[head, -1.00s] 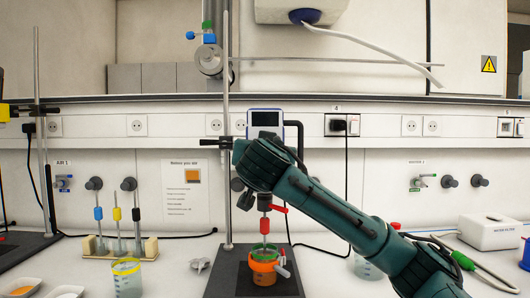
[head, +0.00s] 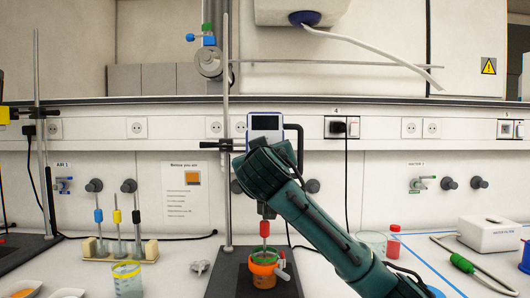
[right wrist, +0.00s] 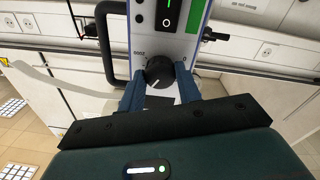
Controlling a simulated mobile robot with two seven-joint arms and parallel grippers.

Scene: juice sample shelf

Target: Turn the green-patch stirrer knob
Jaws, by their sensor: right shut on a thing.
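The stirrer (head: 265,122) hangs on an upright rod in the head view, above an orange vessel (head: 263,270) with a green rim. My right arm covers most of its front there. In the right wrist view the stirrer's front shows a green patch (right wrist: 200,16) and a round black knob (right wrist: 160,73). A white pointer mark on the knob points to the picture's lower left. My right gripper (right wrist: 160,82) is shut on the knob, a blue finger on each side. Its fingers are hidden in the head view. My left gripper is not in view.
A black handle (right wrist: 108,40) loops beside the stirrer. Below it, a stirring rod with a red section (head: 265,228) reaches the vessel. A rack with several coloured sticks (head: 98,246) and a yellow-rimmed beaker (head: 127,282) stand left. A red-capped bottle (head: 393,243) stands right.

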